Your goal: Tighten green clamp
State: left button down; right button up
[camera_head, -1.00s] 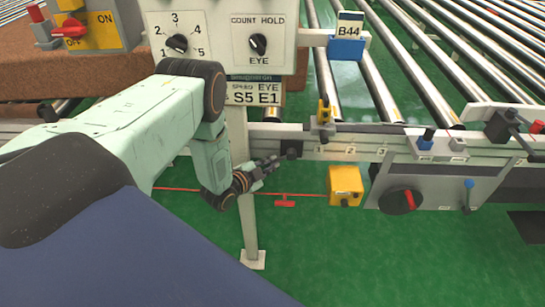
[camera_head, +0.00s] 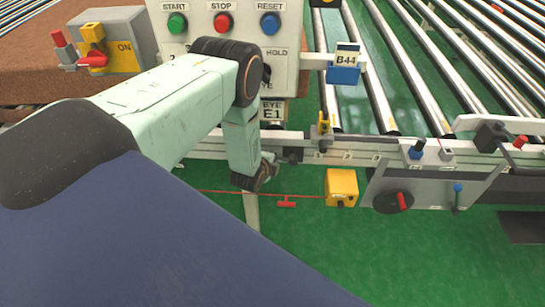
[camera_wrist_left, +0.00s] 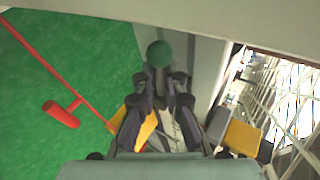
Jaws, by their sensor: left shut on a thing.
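A dark green ball knob (camera_wrist_left: 159,53), which I take to be the green clamp's, shows at the top middle of the left wrist view. My left gripper (camera_wrist_left: 160,80) is shut, with its fingertips close together at the knob's lower side. In the head view my left gripper (camera_head: 271,164) is at the conveyor's front rail, below the control panel, mostly hidden behind my own wrist. The rest of the clamp is hidden or too small to tell. My right gripper is not in view.
A control panel (camera_head: 290,55) with START, STOP and RESET buttons stands behind my left arm. A yellow box (camera_head: 341,187) hangs under the rail, beside a red pull cord (camera_head: 286,204). A grey plate with a red-tipped black knob (camera_head: 393,202) is to the right.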

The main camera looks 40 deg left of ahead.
pick_arm(q)
jog(key=shift+s+a+y, duration=0.1)
jog(key=shift+a+y, duration=0.1)
jog(key=shift+y, duration=0.1)
jog(key=c, duration=1.4)
grip_release()
jog(key=shift+r, duration=0.15)
jog(key=shift+d, duration=0.15)
jog(key=v, duration=1.2)
